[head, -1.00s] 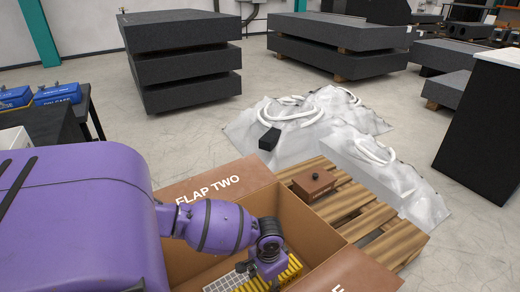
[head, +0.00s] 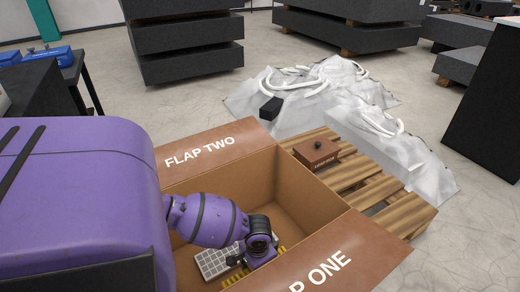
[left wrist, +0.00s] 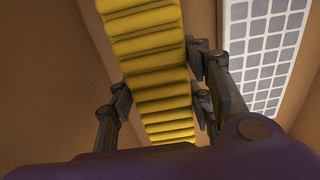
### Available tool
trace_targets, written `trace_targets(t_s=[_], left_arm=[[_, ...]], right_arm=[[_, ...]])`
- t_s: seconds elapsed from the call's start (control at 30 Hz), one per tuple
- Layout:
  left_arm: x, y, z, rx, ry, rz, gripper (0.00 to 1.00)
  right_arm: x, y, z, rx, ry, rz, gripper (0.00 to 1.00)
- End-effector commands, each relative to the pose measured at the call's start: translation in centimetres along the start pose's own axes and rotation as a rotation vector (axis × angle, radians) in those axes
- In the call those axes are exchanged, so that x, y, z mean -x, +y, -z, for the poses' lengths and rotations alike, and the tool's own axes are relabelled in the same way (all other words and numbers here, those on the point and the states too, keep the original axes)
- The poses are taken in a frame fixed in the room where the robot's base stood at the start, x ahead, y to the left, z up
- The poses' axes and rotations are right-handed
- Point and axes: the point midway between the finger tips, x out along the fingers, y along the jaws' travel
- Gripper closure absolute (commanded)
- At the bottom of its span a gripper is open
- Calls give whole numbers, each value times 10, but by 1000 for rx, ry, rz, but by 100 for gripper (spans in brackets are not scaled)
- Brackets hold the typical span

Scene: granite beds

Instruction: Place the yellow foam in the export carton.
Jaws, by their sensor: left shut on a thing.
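The yellow foam (left wrist: 150,50) is a long ribbed strip. In the left wrist view it runs between the fingers of my left gripper (left wrist: 155,100), which is shut on it. In the head view my left gripper (head: 255,262) is down inside the open export carton (head: 305,196), and bits of the foam (head: 233,279) show on both sides of it. The carton is brown, with flaps marked FLAP TWO and, partly cut off, FLAP ONE folded outward. I cannot tell whether the foam touches the carton floor. My right gripper is not in view.
A pale gridded panel (head: 215,262) lies in the carton beside the foam; it also shows in the left wrist view (left wrist: 268,50). A wooden pallet (head: 385,195) with a small brown box (head: 316,153) stands behind. Crumpled clear sheeting (head: 310,100) and granite slabs (head: 185,45) lie beyond.

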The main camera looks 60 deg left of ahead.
Motion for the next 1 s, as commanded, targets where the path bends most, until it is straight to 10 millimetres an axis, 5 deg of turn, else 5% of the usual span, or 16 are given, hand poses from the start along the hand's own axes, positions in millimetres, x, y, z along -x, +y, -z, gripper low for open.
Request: trace_targets(t_s=[0.1, 0.47, 0.5, 0.63, 1.0], left_arm=[[-18, 0, 0, -1, -2, 0, 81], [-19, 0, 0, 0, 0, 0, 81], [-20, 0, 0, 0, 0, 0, 51], [-19, 0, 0, 0, 0, 0, 35], [-15, 0, 0, -1, 0, 0, 35]], right_arm=[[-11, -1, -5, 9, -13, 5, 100], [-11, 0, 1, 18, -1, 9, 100], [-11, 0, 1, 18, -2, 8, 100], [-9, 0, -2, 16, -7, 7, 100], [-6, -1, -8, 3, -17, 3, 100]])
